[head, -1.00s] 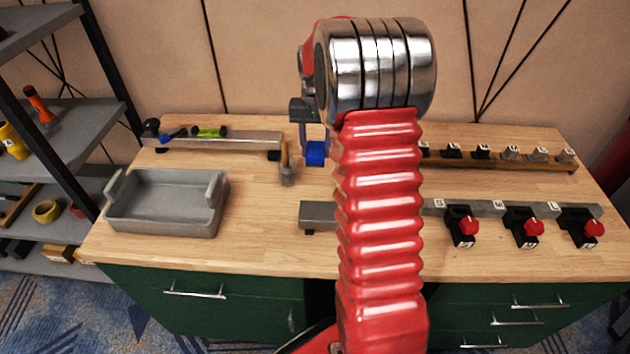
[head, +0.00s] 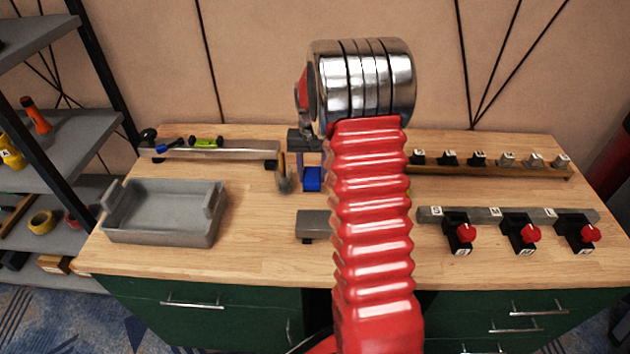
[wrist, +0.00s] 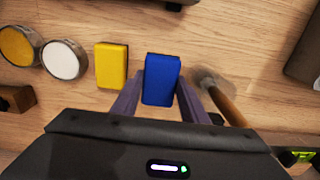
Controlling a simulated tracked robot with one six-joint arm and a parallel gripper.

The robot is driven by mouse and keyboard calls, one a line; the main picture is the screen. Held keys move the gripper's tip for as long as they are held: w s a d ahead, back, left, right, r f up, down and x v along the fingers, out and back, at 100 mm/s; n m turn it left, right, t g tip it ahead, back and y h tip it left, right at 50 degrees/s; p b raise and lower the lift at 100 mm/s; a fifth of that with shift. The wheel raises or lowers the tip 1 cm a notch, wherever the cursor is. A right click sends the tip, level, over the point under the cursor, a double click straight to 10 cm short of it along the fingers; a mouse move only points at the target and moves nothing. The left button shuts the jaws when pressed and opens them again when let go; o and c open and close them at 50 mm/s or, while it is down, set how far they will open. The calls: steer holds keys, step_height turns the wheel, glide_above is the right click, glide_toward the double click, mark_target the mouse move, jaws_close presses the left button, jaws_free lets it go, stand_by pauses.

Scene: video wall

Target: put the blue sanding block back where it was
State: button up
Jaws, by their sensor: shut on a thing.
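The blue sanding block (wrist: 161,79) is between the two fingers of my gripper (wrist: 159,86), which is shut on it. In the head view the blue block (head: 313,179) shows below my gripper, just left of my red arm. I cannot tell whether its underside touches the bench. A yellow block (wrist: 111,65) of similar shape lies beside it on the wood in the wrist view, a narrow gap apart. My arm hides that part of the bench in the head view.
A hammer (wrist: 220,95) is close beside the blue block on the other side. Two round tins, one yellow (wrist: 17,45) and one white (wrist: 64,60), lie beyond the yellow block. A grey tray (head: 165,235) and a rail with red-knobbed clamps (head: 480,215) stand on the bench (head: 255,255).

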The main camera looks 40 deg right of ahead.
mark_target(312, 175)
steer(key=shift+f, duration=1.8)
steer(key=shift+f, duration=0.1)
steer(key=o, duration=1.2)
step_height(312, 175, up, 12)
steer(key=shift+f, duration=0.1)
steer(key=shift+r, duration=0.2)
